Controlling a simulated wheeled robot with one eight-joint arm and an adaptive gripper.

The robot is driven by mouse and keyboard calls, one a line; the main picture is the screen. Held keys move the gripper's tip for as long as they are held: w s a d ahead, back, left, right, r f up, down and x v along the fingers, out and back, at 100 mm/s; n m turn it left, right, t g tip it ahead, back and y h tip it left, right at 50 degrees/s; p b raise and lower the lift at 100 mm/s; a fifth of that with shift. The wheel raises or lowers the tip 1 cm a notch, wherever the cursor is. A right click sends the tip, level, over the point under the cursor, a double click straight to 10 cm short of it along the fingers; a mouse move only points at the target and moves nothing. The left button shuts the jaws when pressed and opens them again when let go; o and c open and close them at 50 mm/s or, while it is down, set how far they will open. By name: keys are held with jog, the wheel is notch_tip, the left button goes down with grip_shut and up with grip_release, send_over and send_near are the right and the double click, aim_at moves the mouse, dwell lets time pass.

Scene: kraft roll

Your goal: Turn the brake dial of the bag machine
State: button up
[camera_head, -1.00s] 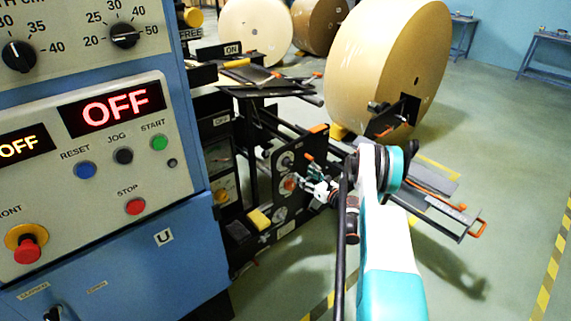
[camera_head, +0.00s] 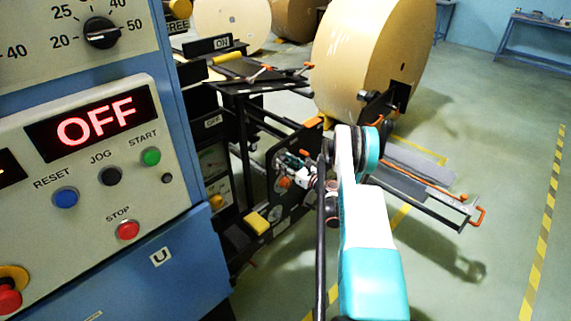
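The bag machine's blue and cream control cabinet (camera_head: 175,262) fills the left, with its display reading OFF. Behind it stands a black side plate (camera_head: 283,222) with several round dials and an orange-red knob (camera_head: 285,183). I cannot tell for sure which of these is the brake dial. My arm, white and teal, reaches away from me toward this plate. My gripper (camera_head: 301,165) is small in the picture, close to the orange-red knob and slightly above it. I cannot tell whether it touches anything. Its fingers are too small and partly hidden to read.
A large kraft paper roll (camera_head: 365,55) stands behind my arm. Orange-ended rails (camera_head: 430,197) stick out to the right. A black shelf with tools (camera_head: 255,72) is above the plate. A blue bench (camera_head: 540,45) stands at the back right.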

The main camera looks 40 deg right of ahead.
jog(key=c, duration=0.4)
